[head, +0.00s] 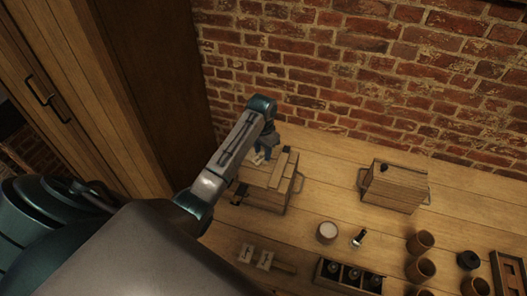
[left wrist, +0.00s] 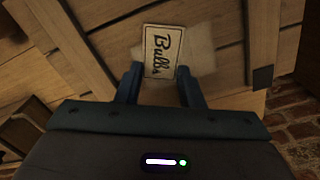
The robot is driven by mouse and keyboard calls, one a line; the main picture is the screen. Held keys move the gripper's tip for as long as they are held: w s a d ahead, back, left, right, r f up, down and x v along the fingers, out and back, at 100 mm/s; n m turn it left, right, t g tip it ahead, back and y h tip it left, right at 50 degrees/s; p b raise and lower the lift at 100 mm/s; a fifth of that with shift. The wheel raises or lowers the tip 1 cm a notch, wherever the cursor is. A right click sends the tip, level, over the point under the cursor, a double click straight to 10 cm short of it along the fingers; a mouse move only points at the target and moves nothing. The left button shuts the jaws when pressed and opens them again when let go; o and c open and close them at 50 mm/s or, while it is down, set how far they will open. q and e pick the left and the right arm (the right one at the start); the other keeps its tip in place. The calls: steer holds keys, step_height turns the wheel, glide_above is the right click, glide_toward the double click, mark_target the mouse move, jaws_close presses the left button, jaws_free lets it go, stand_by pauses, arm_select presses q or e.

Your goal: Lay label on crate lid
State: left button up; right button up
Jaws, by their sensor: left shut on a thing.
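The label (left wrist: 161,51) is a small cream card with a dark border reading "Bulbs". In the left wrist view it sits between the two fingers of my left gripper (left wrist: 158,74), which is shut on it. In the head view, my left gripper (head: 264,154) points down over the left wooden crate (head: 283,194), with the pale label (head: 257,159) at its tips. The crate lid (left wrist: 222,30) is planked wood and fills much of the wrist view behind the label. I cannot tell whether the label touches the lid. My right gripper is not in view.
A second wooden crate (head: 397,190) stands to the right. A pale round jar (head: 327,231), a small dark-topped tool (head: 358,238), several brown cups (head: 420,242) and a rack of dark jars (head: 322,272) occupy the front. A brick wall (head: 340,70) bounds the back.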

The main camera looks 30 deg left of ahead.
arm_select(q)
steer(key=shift+w+a, duration=0.3)
steer(key=shift+a, duration=0.3)
steer(key=shift+a+f, duration=0.1)
steer(key=shift+a, duration=0.05)
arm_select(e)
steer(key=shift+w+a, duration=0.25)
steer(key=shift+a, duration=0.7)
arm_select(q)
steer(key=o, duration=1)
steer(key=shift+d, duration=0.2)
steer(key=shift+a, duration=0.1)
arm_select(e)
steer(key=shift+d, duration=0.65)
